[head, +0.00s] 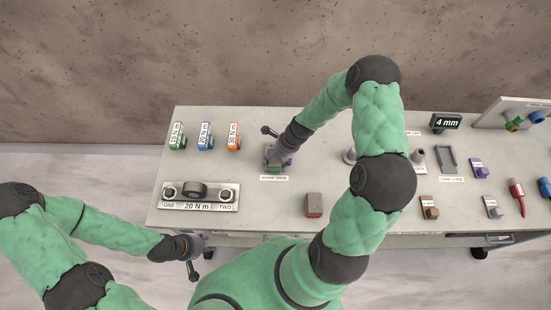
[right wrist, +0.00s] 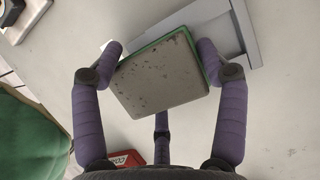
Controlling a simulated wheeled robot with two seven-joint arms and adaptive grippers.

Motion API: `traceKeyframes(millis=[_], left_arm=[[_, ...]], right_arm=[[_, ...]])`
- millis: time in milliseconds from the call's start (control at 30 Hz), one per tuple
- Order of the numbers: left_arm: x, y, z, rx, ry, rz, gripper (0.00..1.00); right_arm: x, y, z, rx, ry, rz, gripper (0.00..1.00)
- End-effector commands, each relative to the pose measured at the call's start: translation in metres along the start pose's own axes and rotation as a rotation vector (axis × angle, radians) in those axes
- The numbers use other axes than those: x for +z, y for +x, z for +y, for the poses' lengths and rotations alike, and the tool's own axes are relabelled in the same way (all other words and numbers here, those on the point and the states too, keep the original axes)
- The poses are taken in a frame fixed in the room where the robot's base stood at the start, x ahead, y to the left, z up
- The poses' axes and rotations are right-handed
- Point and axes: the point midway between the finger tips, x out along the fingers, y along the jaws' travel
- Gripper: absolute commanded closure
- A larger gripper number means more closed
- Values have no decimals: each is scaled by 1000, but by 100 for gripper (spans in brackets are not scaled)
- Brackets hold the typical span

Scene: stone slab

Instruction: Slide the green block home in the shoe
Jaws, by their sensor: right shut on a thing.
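The green block (right wrist: 160,78) shows in the right wrist view with a grey speckled face and green edges. My right gripper (right wrist: 168,60) is shut on it, with purple fingers on its left and right sides. The shoe (right wrist: 246,34) is a light grey angled piece just behind the block's upper right edge. The block overlaps it, so I cannot tell whether they touch or how the block is seated. In the head view my right gripper (head: 277,158) is over the block at a small label; the fingers hide most of it. My left gripper (head: 194,262) is at the table's front edge.
A reddish block (head: 314,204) lies right of the label. A fixture marked 20 N m (head: 197,196) stands at left. Coloured tagged blocks (head: 205,136) stand at back left. Pegs, small blocks and screwdrivers (head: 518,192) fill the right side.

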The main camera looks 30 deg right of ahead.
Motion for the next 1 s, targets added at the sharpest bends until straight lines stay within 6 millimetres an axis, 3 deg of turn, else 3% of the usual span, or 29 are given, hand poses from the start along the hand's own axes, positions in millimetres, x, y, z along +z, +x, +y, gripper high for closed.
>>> traceKeyframes(millis=[1000], left_arm=[[0, -6, 2, 0, 0, 0, 60]], right_arm=[[0, 0, -14, 0, 1, 0, 71]])
